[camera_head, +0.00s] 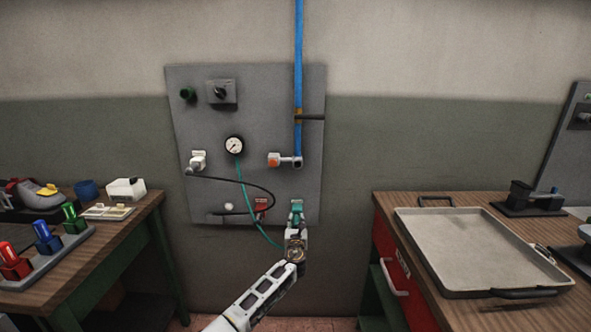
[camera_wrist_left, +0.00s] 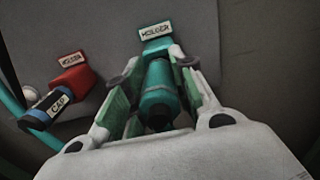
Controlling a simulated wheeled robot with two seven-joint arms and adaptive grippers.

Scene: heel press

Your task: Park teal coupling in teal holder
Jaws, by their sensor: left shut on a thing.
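The teal coupling (camera_wrist_left: 158,100) is between the fingers of my left gripper (camera_wrist_left: 157,75), which is shut on it. In the head view my left gripper (camera_head: 296,229) is at the lower right of the grey panel. The teal holder (camera_wrist_left: 158,46), with a white HOLDER label, is straight ahead of the coupling, at the fingertips. The holder also shows in the head view (camera_head: 297,206), just above the gripper. The coupling's far end meets the holder in the picture; I cannot tell whether it is seated in it. My right gripper is not in view.
A red holder (camera_wrist_left: 75,78) with a black and blue CAP (camera_wrist_left: 45,109) is left of the gripper. A teal hose (camera_head: 243,190) hangs from the gauge (camera_head: 234,146). A bench with a tray (camera_head: 415,250) is at right; another bench (camera_head: 125,225) is at left.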

